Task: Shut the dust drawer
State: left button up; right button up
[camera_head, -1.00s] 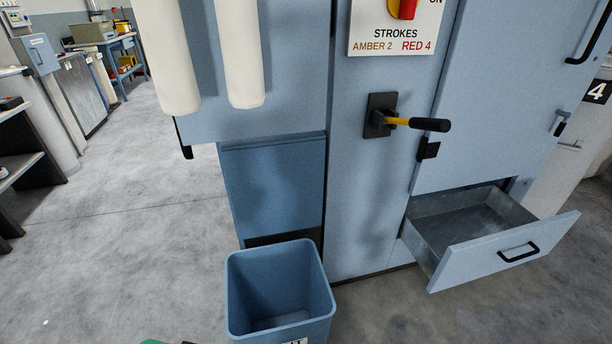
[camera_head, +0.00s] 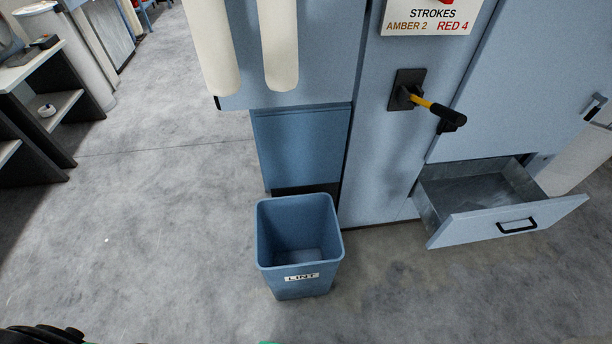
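The dust drawer (camera_head: 505,222) is pulled out at the lower right of the blue machine. Its light blue front carries a black bar handle (camera_head: 517,226). Its grey metal inside (camera_head: 470,190) shows from above and looks empty. The drawer opening sits under a large blue panel (camera_head: 530,90). Neither of my grippers can be made out. Nothing touches the drawer.
A blue bin labelled LINT (camera_head: 300,285) stands on the floor left of the drawer. A lever with a yellow shaft and black grip (camera_head: 432,110) sticks out above. Two cream rolls (camera_head: 280,45) hang at upper left. The grey floor (camera_head: 160,240) is open at left.

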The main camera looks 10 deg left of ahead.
aim_at(463, 201)
jog(key=l+z, duration=0.1)
jog(key=z, duration=1.45)
jog(key=i+l+u, duration=0.2)
jog(key=u, duration=0.2)
jog(key=i+l+u, duration=0.2)
jog(key=l+u, duration=0.2)
jog(key=i+l+u, duration=0.15)
jog(key=u, duration=0.2)
jog(key=l, duration=0.1)
